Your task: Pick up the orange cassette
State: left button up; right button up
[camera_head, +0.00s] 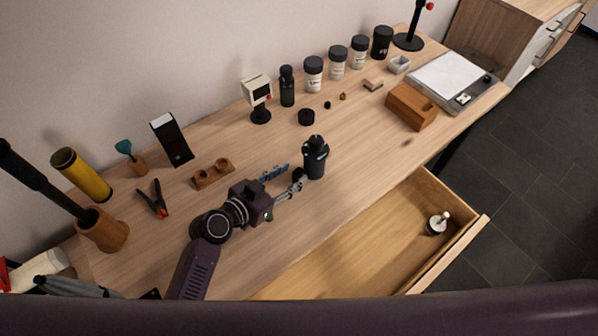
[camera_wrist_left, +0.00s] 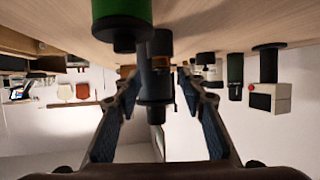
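A tiny orange piece (camera_head: 343,96), probably the orange cassette, lies on the wooden table (camera_head: 385,130) towards the back, near a small black piece (camera_head: 327,105). It is too small to make out well. My left gripper (camera_head: 294,172) is open and low over the table, well short of it. Its fingers point at a black tank with a lid (camera_head: 315,160). In the left wrist view the picture is upside down, and the tank (camera_wrist_left: 155,80) shows between the spread fingers, with nothing visibly gripped. My right gripper is not in view.
A green can with a black cap (camera_wrist_left: 122,20) is close to my left gripper. An open drawer (camera_head: 345,250) holds a small white-and-black item (camera_head: 438,223). Jars (camera_head: 337,65), a dark bottle (camera_head: 287,88) and a wooden box (camera_head: 411,107) stand farther back. Bare tabletop lies right of the tank.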

aim_at(299, 175)
pick_arm(q)
jog(key=shift+x, duration=1.05)
jog(key=shift+w+f, duration=0.1)
jog(key=shift+w, duration=0.2)
jog(key=shift+d, duration=0.1)
jog(key=c, duration=0.9)
jog(key=shift+c, duration=0.5)
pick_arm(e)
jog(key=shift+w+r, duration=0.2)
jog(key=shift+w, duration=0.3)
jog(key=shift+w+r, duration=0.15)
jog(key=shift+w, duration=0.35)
